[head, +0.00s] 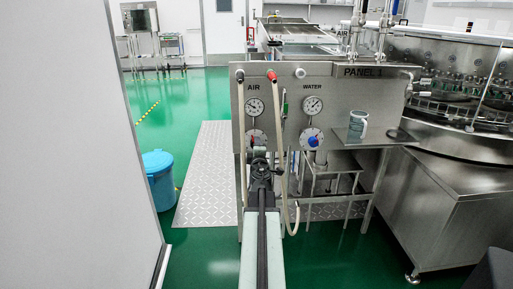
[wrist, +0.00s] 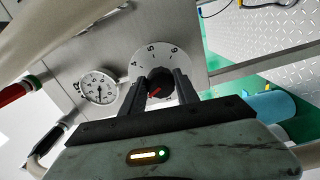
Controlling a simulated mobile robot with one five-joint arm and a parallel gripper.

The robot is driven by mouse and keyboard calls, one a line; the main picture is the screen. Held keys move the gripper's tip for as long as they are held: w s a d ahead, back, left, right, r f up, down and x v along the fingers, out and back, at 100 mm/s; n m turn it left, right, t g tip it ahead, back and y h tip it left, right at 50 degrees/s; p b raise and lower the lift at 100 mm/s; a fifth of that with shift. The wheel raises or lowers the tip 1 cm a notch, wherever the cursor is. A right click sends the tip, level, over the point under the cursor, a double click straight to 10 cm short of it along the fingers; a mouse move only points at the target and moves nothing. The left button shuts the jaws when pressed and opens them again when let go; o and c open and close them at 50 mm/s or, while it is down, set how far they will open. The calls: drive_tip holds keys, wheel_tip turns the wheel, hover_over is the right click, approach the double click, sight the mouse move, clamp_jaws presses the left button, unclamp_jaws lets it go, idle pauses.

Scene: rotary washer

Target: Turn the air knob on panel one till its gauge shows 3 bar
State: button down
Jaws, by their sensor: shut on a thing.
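Panel one (head: 344,95) is a steel plate marked AIR and WATER. The air gauge (head: 255,107) is a round white dial at its upper left; in the wrist view the gauge (wrist: 98,88) shows left of the knob, its needle too small to read surely. The air knob (wrist: 158,84) is black with a red pointer on a white numbered dial (wrist: 150,62). My gripper (wrist: 160,88) is shut on this knob, one finger on each side. In the head view my gripper (head: 259,150) covers the knob, and part of its dial shows.
The water gauge (head: 312,106) and blue water knob (head: 312,142) are to the right. Pale hoses (head: 281,150) hang close to my arm. A blue bin (head: 159,180) stands left.

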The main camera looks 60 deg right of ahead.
drive_tip(key=shift+f+m, duration=0.15)
drive_tip(key=shift+m, duration=2.15)
drive_tip(key=c, duration=0.9)
unclamp_jaws()
drive_tip(key=shift+a, duration=0.1)
